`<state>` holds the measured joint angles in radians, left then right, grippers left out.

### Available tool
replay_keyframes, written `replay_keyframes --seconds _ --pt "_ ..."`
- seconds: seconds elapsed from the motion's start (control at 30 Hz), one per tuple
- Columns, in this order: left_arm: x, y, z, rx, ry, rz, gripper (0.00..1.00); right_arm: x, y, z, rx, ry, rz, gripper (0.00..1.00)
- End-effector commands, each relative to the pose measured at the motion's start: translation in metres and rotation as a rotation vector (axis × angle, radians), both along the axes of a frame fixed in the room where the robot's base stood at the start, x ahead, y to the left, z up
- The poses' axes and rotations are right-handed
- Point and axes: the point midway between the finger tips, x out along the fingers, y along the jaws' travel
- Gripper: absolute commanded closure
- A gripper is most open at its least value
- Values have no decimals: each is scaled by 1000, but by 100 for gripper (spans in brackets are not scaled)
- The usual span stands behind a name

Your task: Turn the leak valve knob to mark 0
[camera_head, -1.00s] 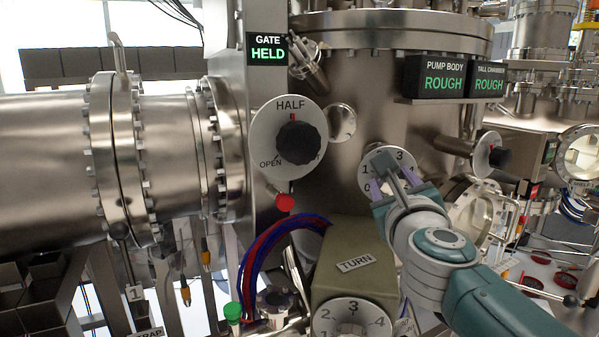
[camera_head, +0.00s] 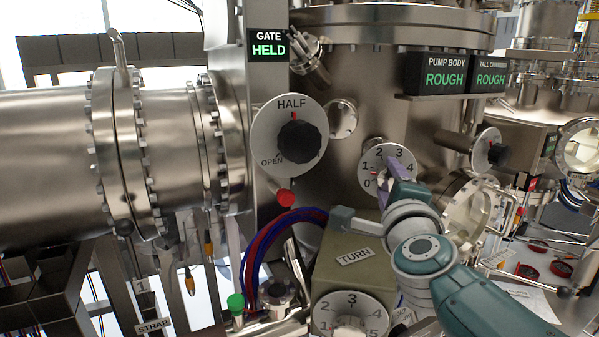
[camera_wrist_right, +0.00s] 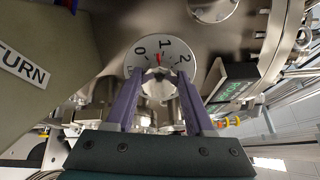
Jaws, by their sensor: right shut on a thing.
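The leak valve dial (camera_head: 389,157) is a white disc with black numbers on the chamber wall, right of centre in the head view. It shows large in the wrist view (camera_wrist_right: 177,47). Its pale knob (camera_wrist_right: 157,88) sits between the two purple fingers of my right gripper (camera_head: 393,180), which is shut on it. In the wrist view a red mark by the knob points between 0 and 1, closer to 1. In the head view the gripper hides the knob and the dial's lower right. My left gripper is not in view.
A box labelled TURN (camera_head: 352,262) with a numbered dial (camera_head: 350,308) stands below left of my right gripper. The gate knob (camera_head: 299,141) is at left, near HALF. Another black knob (camera_head: 497,153) and a round port (camera_head: 468,208) are close on the right.

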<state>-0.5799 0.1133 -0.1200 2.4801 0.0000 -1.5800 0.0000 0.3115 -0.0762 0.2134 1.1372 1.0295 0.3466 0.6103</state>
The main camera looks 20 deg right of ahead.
Motion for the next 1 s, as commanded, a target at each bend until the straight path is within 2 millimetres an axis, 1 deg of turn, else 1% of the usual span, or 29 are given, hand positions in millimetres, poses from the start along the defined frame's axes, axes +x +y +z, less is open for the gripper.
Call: replay_keyframes --seconds 0.3,0.5,0.7,1.0 --pt "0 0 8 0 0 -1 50 0 0 0 -261 135 -1 100" --pt "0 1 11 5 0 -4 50 0 0 -1 -399 206 -1 100" --pt "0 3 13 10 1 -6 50 0 0 -2 -498 259 -1 100" --pt "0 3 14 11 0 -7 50 0 0 -2 -567 294 -1 100"
